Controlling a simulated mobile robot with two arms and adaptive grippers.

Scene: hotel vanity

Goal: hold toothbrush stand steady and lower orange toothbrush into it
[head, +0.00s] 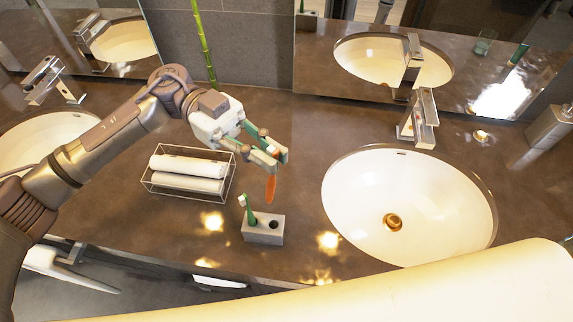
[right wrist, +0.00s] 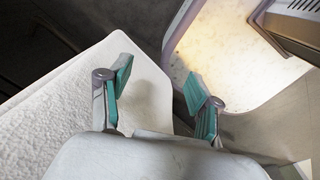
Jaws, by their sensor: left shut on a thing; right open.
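The grey toothbrush stand (head: 263,236) is a small block on the dark counter, left of the right-hand sink. A green toothbrush (head: 248,209) leans in its left hole; its right hole shows dark and empty. My left gripper (head: 271,151) is shut on the orange toothbrush (head: 270,188), which hangs roughly upright above and behind the stand, apart from it. My right gripper (right wrist: 160,82) is open in the right wrist view, with nothing held between its teal-padded fingers. It does not show in the head view, and the stand does not show in the right wrist view.
A wire basket (head: 189,197) with rolled white towels stands left of the stand. The white sink (head: 440,205) with its faucet (head: 421,118) lies to the right. A green bamboo stalk (head: 203,45) rises behind. The counter around the stand is clear.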

